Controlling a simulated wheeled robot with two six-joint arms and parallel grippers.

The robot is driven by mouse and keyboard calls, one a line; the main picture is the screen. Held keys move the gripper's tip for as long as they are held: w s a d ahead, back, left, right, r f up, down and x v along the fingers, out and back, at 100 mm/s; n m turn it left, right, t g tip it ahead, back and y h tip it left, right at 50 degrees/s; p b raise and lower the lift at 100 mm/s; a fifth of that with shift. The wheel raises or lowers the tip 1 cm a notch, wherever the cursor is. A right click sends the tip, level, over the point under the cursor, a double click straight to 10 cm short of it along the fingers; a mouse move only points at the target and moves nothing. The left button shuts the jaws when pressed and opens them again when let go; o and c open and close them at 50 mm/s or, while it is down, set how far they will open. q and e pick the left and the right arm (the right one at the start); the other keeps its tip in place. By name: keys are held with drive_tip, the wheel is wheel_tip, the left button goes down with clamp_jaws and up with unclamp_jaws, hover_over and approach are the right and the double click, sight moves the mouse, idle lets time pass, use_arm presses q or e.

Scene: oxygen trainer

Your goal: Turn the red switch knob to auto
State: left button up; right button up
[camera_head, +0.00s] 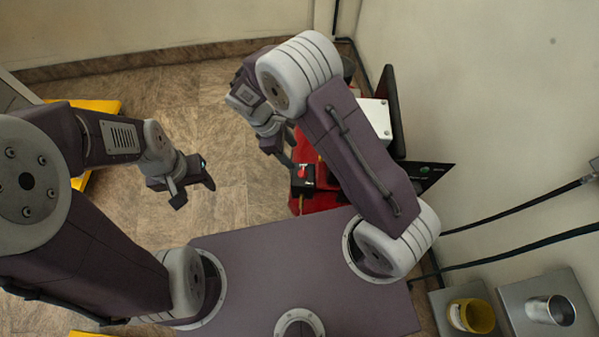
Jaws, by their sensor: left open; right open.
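The red switch knob (302,171) shows as a small red spot on a small black box at the front of the red machine (312,203). Its pointing direction is too small to tell. My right gripper (281,148) is open, just up and left of the knob. One dark finger reaches down toward the black box; I cannot tell whether it touches. My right arm hides much of the red machine. My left gripper (190,182) is open and empty, to the left of the knob over the floor.
A white box (375,118) and a dark panel with a green spot (425,170) stand on the right side of the machine. A yellow cup (472,316) and a metal cup (551,310) are at the lower right. Yellow objects (95,105) lie at left. The wall is close on the right.

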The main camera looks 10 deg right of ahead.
sight(302, 171)
drive_tip(key=x, duration=0.3)
drive_tip(key=b+x, duration=0.1)
drive_tip(key=x, duration=0.6)
drive_tip(key=shift+s+a, duration=0.25)
drive_tip(key=shift+a, duration=0.15)
clamp_jaws()
